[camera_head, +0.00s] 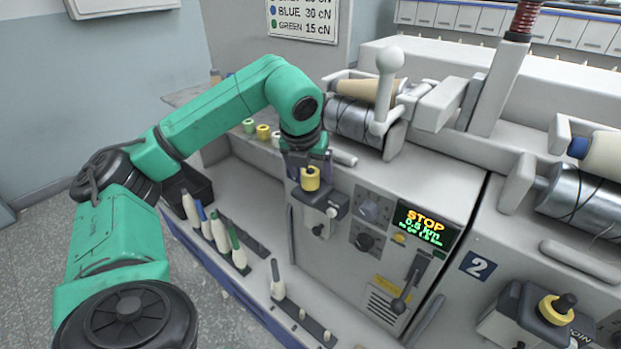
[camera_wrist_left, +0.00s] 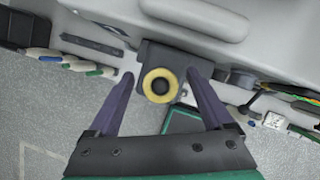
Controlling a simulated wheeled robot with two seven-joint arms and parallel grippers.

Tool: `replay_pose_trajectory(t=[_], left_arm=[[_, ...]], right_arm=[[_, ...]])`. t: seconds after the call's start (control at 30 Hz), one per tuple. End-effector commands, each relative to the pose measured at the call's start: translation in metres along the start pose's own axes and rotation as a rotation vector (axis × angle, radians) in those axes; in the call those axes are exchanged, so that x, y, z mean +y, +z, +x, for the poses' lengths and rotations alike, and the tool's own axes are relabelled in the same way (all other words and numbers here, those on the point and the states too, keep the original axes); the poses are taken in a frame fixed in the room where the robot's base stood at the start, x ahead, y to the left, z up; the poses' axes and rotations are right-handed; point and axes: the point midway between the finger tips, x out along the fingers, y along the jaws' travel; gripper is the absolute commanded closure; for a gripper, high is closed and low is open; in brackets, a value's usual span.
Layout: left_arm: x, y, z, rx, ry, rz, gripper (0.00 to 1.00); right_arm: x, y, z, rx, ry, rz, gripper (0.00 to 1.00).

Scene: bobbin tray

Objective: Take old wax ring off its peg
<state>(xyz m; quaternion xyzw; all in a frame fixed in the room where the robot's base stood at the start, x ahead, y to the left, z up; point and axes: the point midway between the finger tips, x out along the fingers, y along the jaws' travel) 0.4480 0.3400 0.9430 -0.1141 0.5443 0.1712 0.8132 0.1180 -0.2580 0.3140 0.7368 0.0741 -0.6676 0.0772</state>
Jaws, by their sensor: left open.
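The old wax ring (camera_head: 310,179) is a yellow ring on a dark peg, on a dark block at the front of the near machine unit. In the left wrist view the wax ring (camera_wrist_left: 147,86) sits around the peg (camera_wrist_left: 160,86), seen end-on. My left gripper (camera_head: 308,169) is open just above the ring in the head view. In the wrist view the two purple fingers of my left gripper (camera_wrist_left: 160,79) stand on either side of the ring, with visible gaps, and hold nothing. My right gripper is not in view.
Several small wax rings, including a green one (camera_head: 249,126) and a yellow one (camera_head: 263,132), stand on the ledge behind my arm. Bobbins (camera_head: 219,230) stand in the low front tray. Another yellow ring (camera_head: 556,310) sits on unit 2. A panel (camera_head: 424,226) reads STOP.

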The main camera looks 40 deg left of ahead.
Motion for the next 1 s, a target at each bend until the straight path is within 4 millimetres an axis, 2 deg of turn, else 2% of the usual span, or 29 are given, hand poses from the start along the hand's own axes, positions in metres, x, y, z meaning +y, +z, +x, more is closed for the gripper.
replay_pose_trajectory(t=[0.03, 0.23, 0.5, 0.67, 0.87, 1.0], left_arm=[[0.000, 0.000, 0.000, 0.000, 0.000, 0.000, 0.23], [0.000, 0.000, -0.001, 0.000, -0.001, 0.000, 1.00], [-0.001, 0.001, -0.002, -0.001, -0.001, 0.000, 1.00], [-0.001, 0.006, -0.014, -0.003, -0.003, 0.000, 1.00], [-0.002, 0.023, -0.055, -0.005, -0.006, 0.000, 1.00], [-0.002, 0.042, -0.100, -0.006, -0.007, -0.001, 1.00]], right_arm=[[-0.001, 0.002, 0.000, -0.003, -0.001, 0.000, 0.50], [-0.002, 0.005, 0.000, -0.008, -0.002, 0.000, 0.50], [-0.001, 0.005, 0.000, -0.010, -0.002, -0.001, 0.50], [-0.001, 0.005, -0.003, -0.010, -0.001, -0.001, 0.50], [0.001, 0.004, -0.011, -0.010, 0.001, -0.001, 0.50], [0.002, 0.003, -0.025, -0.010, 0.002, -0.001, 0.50]])
